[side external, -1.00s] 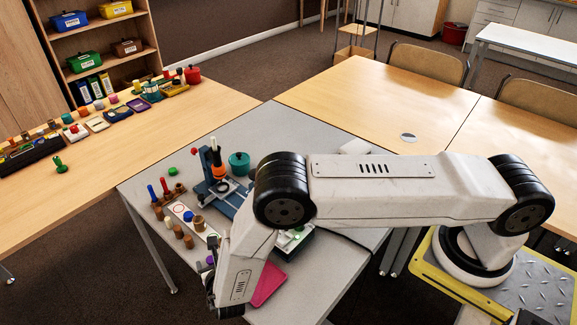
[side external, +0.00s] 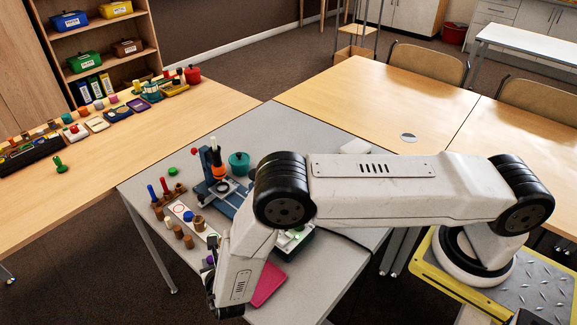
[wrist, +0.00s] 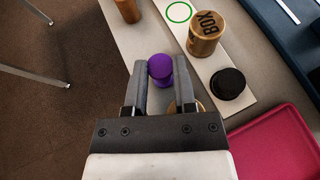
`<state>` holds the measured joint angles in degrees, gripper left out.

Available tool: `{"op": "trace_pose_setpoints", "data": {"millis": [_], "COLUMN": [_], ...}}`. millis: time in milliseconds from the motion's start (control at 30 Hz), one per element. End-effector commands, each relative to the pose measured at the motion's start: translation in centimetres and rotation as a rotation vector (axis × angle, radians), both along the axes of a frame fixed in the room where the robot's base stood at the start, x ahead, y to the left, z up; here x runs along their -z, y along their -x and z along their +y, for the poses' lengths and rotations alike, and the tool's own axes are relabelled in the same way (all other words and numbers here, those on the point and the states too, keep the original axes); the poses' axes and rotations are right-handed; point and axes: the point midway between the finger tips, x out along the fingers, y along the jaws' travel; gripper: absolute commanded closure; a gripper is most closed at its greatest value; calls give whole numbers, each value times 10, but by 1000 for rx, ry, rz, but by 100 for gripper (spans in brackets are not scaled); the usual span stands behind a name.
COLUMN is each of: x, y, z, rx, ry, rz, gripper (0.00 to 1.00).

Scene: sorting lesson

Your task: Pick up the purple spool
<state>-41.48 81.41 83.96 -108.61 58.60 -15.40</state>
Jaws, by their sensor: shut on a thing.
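The purple spool (wrist: 160,69) stands between the two fingertips of my gripper (wrist: 159,82) in the wrist view, and my gripper is shut on it. In the side external view my gripper (side external: 209,275) is low at the front left edge of the grey table, and the arm link covers much of it. Only a small bit of purple (side external: 210,260) shows there beside the fingers.
A pink tray (wrist: 275,140) lies nearby. A blue microscope-like stand (side external: 225,195) and teal pot (side external: 239,163) stand farther back.

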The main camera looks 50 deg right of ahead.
Motion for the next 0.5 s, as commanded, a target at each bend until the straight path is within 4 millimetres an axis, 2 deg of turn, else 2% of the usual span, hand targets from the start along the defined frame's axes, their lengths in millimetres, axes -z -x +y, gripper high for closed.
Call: {"op": "trace_pose_setpoints", "data": {"millis": [267,500], "x": [-12,-35], "y": [-1,4], "z": [1,-1], "rx": [0,0], "ry": [0,1], "rz": [-1,0], "gripper": [100,100]}}
